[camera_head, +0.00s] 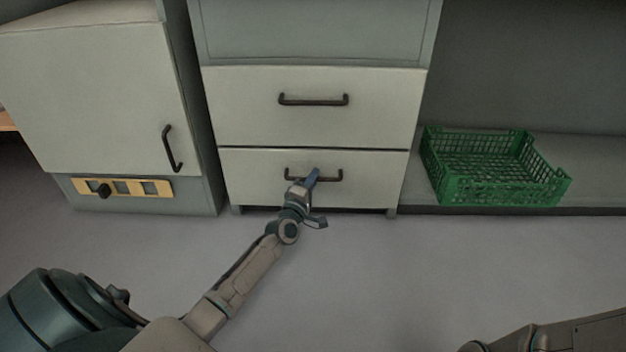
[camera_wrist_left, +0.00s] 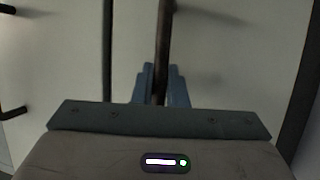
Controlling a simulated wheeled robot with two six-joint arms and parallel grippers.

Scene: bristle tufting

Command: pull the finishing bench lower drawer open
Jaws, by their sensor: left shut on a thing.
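The finishing bench's lower drawer (camera_head: 248,180) has a pale front and a dark bar handle (camera_head: 331,175). The drawer front looks about flush with the upper drawer. My left gripper (camera_head: 311,177) is at the handle, near its middle. In the left wrist view its blue fingers (camera_wrist_left: 160,84) are on either side of the dark handle bar (camera_wrist_left: 163,45) and shut on it. The fingers hide part of the handle in the head view. My right arm shows only in part at the bottom right of the head view, and its gripper is out of view.
The upper drawer (camera_head: 240,105) with its own handle (camera_head: 313,100) is above. A cabinet (camera_head: 95,100) with a handle and a yellow panel (camera_head: 122,187) stands at the left. A green crate (camera_head: 490,190) sits on a low shelf at the right. The floor (camera_head: 390,270) in front is clear.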

